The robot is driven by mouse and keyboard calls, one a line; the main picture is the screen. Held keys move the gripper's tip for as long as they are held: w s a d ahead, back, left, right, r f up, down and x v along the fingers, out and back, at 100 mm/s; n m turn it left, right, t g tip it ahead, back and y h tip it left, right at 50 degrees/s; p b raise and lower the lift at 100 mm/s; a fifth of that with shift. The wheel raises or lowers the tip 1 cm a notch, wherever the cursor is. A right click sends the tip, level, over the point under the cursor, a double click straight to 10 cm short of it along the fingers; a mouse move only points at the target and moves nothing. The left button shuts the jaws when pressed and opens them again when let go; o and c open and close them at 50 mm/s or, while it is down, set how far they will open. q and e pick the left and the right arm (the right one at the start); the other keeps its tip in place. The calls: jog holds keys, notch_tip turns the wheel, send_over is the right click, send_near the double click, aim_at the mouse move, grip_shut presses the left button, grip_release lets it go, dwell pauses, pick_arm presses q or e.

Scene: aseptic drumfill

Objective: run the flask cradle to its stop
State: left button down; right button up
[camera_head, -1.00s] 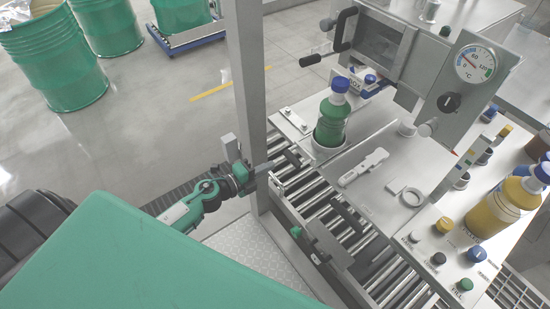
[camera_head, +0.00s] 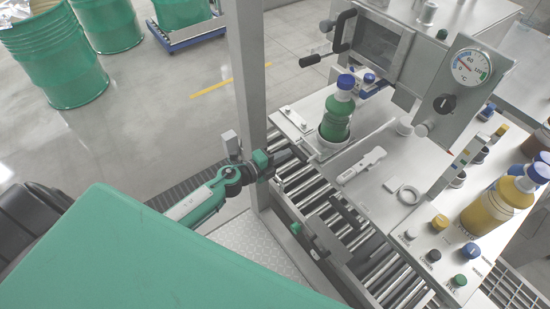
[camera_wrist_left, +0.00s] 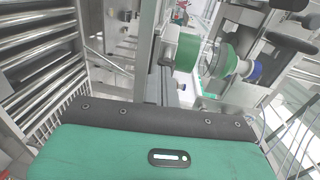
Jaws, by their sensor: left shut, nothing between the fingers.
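The green flask with a blue cap (camera_head: 337,118) stands upright in the head view. Its base is in the pale round flask cradle (camera_head: 318,149) on the steel worktop, by the open chamber. In the left wrist view the flask (camera_wrist_left: 211,55) appears on its side, its blue cap to the right. My left gripper (camera_head: 264,163) is shut and empty beside the steel post, at the left of the cradle and near the roller conveyor's edge. Its fingertips are hard to make out, and I cannot tell whether they touch the cradle. My right gripper is out of view.
A roller conveyor (camera_head: 306,190) runs below the worktop, with a black bar (camera_head: 346,212) across it. The steel post (camera_head: 246,80) stands close to my left wrist. A gauge panel (camera_head: 452,95), yellow bottle (camera_head: 487,212) and buttons are at right. Green drums (camera_head: 55,60) stand far left.

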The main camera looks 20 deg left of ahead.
aim_at(304, 143)
pick_arm(q)
jog(key=x, duration=0.6)
jog(key=r+x, duration=0.1)
jog(key=x, duration=0.2)
jog(key=shift+w+d+r, duration=0.1)
jog(key=shift+w+d, duration=0.05)
jog(key=shift+w, duration=0.2)
